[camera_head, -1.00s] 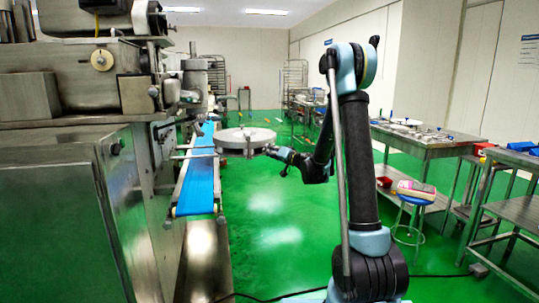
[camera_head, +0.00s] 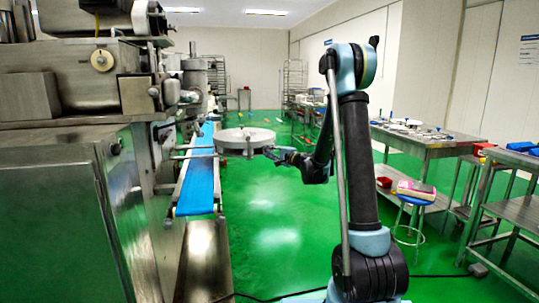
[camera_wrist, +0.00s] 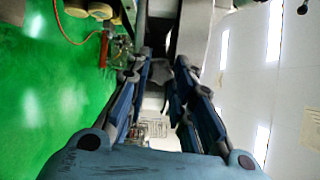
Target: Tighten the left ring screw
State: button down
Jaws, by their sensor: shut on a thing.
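My gripper (camera_head: 268,151) is at the disc's right side, reaching in from the right. In the wrist view my gripper (camera_wrist: 164,68) has its two dark blue fingers close around a small grey part (camera_wrist: 160,72), which I take to be the ring screw. The fingers hide much of this part, and its thread and seating cannot be seen. In the head view the screw is too small to make out.
The steel machine (camera_head: 70,200) fills the left side. Steel tables (camera_head: 435,150) with parts and a blue stool (camera_head: 415,200) stand at the right. The green floor between is clear.

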jog(key=m, duration=0.6)
jog(key=shift+d+f+m, duration=0.1)
jog(key=shift+f+m, duration=0.05)
jog(key=shift+m, duration=0.15)
jog(key=m, duration=0.6)
jog(key=shift+m, duration=0.3)
jog(key=c, duration=1.4)
grip_release()
jog(key=v, duration=1.1)
jog(key=shift+s+d, duration=0.25)
